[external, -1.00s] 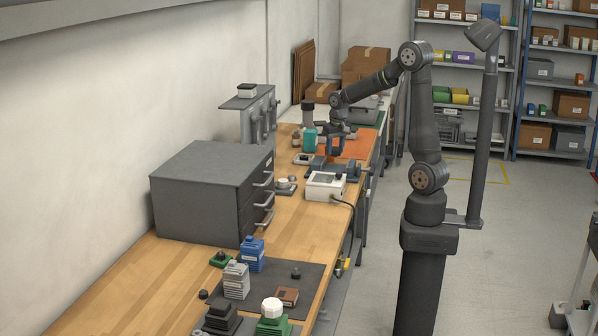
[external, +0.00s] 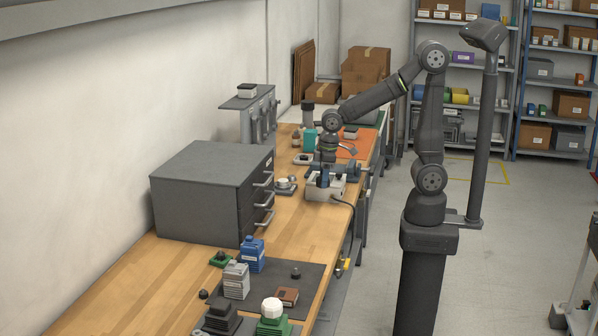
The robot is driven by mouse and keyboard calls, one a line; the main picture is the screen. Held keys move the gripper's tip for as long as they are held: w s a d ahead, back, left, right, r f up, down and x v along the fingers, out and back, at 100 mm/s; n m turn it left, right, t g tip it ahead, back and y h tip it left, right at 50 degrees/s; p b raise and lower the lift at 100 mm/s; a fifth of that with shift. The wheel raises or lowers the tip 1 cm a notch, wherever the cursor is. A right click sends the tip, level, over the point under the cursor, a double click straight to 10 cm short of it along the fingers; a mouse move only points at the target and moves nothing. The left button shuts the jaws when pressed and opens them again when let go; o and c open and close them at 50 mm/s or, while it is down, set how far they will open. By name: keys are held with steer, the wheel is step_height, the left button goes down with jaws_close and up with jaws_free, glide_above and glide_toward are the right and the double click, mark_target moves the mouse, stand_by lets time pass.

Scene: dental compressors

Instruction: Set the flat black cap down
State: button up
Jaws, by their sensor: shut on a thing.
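My gripper (external: 321,184) points down over the white boxy device (external: 337,190) on the wooden bench and partly hides it. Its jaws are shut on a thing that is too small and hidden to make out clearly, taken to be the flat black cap. I cannot tell whether it touches the device or hangs above it.
A grey drawer cabinet (external: 212,190) stands left of my gripper. A small dish with a round part (external: 285,185) lies between them. Bare bench (external: 285,232) lies in front of the device.

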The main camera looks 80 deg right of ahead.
steer(key=shift+s+a+n, duration=0.25)
steer(key=shift+a, duration=0.25)
steer(key=shift+s+a+n, duration=0.25)
steer(key=shift+a, duration=0.2)
glide_above(316, 233)
steer(key=f, duration=0.7)
steer(key=shift+s+d, duration=0.1)
steer(key=shift+s, duration=0.1)
steer(key=shift+f, duration=2)
steer(key=shift+f, duration=0.15)
steer(key=o, duration=1)
steer(key=r, duration=0.4)
steer(key=s+r, duration=0.1)
steer(key=r, duration=0.7)
steer(key=shift+s+d+r, duration=0.1)
steer(key=shift+s+d, duration=0.05)
steer(key=shift+d, duration=0.1)
